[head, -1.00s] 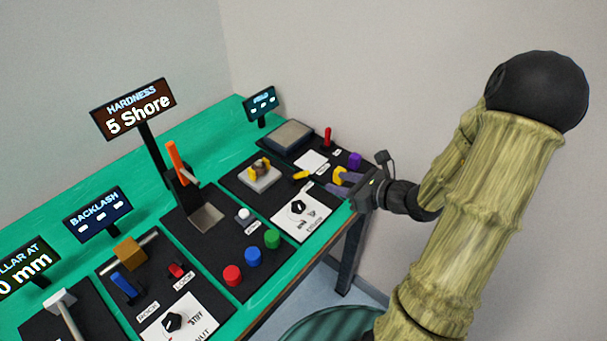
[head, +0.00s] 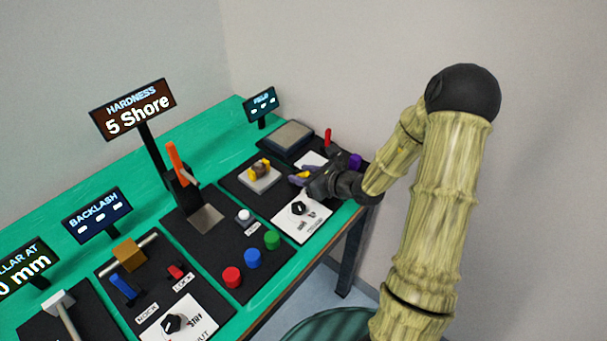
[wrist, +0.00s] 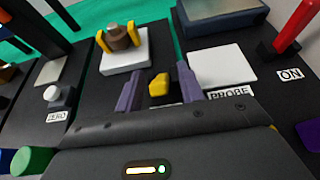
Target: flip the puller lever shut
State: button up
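The puller lever, a yellow handle (wrist: 159,86), shows between my gripper's fingers in the wrist view. My gripper (wrist: 159,84) is open, with one purple finger on each side of the handle and a visible gap on both sides. In the head view my gripper (head: 301,177) is low over the black panel and mostly hides the lever. Beyond the lever is the puller, with yellow jaws around a brown piece (wrist: 122,38) on a pale block (wrist: 126,60). It also shows in the head view (head: 261,170).
A red lever (wrist: 296,28) marked ON and a white PROBE plate (wrist: 220,67) are to the right. A white ZERO button (wrist: 54,94) and a green button (wrist: 32,160) are to the left. A dial card (head: 318,222) lies just in front of my gripper.

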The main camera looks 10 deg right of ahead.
grip_shut()
jog(key=shift+f+t+b, duration=0.3)
jog(key=shift+b, duration=0.55)
jog(key=shift+s+d+t+y+b, duration=0.15)
jog(key=shift+t+y+b, duration=0.3)
jog(key=shift+b, duration=0.45)
jog(key=shift+r, duration=0.1)
grip_release()
